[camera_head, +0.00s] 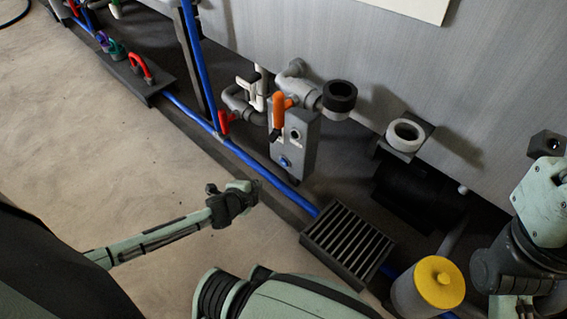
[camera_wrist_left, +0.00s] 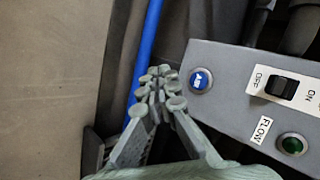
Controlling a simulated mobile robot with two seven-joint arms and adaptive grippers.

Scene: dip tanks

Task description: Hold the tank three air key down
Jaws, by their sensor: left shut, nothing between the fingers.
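The air key is a round blue button with white lettering on a grey control box. The button (camera_wrist_left: 200,80) shows in the left wrist view and, small, in the head view (camera_head: 284,162). The box (camera_head: 305,150) stands against the tank wall; its tank number is not readable. My left gripper (camera_head: 249,189) is shut and empty, in front of the box and to its left. In the left wrist view its fingertips (camera_wrist_left: 160,84) lie left of the button, apart from it. My right gripper is not in view.
The same box carries a black OFF/ON switch (camera_wrist_left: 284,88) and a green FLOW light (camera_wrist_left: 292,144). An orange-handled valve (camera_head: 278,110) is above it. A blue pipe (camera_head: 262,172) runs along the floor. A grate (camera_head: 346,240) and a yellow-lidded cylinder (camera_head: 438,281) lie to the right.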

